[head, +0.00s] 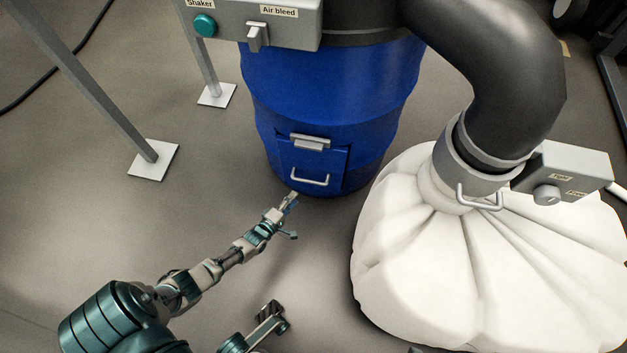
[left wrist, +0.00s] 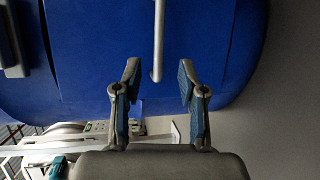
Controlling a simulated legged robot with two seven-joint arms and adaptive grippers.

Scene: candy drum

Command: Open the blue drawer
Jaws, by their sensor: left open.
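The blue drawer (head: 289,160) is a flat front low on the blue drum, and it looks shut. Its pale U-shaped handle (head: 310,182) sits near its bottom edge. My left gripper (head: 292,197) is just below and to the left of the handle. In the left wrist view the left gripper (left wrist: 159,75) is open, with its two fingers apart and nothing held. The handle (left wrist: 158,38) runs upright there, and its lower end lies in line with the gap between the fingertips. Part of what looks like my right gripper (head: 272,318) shows at the bottom; its jaws are unclear.
A grey latch or plate (head: 310,141) sits above the handle on the blue drum (head: 325,85). A large white bag (head: 430,270) under a black pipe (head: 515,80) stands close on the right. A metal leg with a foot plate (head: 153,160) is at left. The floor between is clear.

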